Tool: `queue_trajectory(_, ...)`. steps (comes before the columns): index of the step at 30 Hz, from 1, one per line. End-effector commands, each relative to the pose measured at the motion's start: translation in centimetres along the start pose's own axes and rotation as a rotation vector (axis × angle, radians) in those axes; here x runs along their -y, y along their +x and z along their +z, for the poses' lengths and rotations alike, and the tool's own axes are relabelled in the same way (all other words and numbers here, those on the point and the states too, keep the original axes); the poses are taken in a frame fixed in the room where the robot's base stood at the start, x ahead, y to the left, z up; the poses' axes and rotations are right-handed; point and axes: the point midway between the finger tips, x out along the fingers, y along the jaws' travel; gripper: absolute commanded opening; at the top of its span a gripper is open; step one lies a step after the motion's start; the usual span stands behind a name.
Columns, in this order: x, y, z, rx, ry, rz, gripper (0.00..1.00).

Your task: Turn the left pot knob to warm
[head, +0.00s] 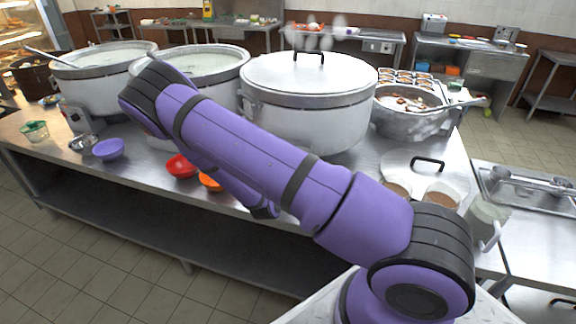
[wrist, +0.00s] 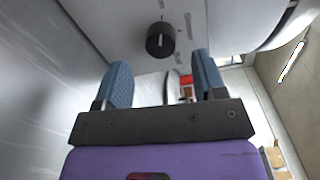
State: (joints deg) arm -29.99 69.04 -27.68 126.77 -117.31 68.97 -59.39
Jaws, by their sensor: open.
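The left pot (head: 104,82) is a large pale pot of whitish congee, with a ladle resting in it, at the back left of the steel counter. In the wrist view a round black knob (wrist: 160,40) with a white pointer line sits on a light panel with small dark markings, too small to read. My gripper (wrist: 160,76) is open and empty, its two blue-grey fingers apart, with the knob ahead of them and not touched. In the head view my arm hides the gripper. I cannot tell which pot this knob belongs to.
A middle pot (head: 215,62) and a lidded pot (head: 308,105) stand along the steel counter (head: 130,172). Purple (head: 108,149), red (head: 181,166) and orange (head: 210,182) bowls lie near the front edge. A pot of brown food (head: 408,112) and a loose lid (head: 408,166) are at right.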

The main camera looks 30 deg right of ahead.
Motion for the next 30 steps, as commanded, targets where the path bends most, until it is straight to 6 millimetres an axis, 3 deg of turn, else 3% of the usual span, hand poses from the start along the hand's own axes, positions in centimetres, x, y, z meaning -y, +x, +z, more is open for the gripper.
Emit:
queue_trajectory(6,-0.1,-4.0,0.0,0.002,-0.002,0.002,0.64)
queue_trajectory(12,0.0,-6.0,0.0,0.001,-0.002,0.001,0.64)
queue_trajectory(30,0.0,-6.3,0.0,0.0,-0.001,0.001,0.64)
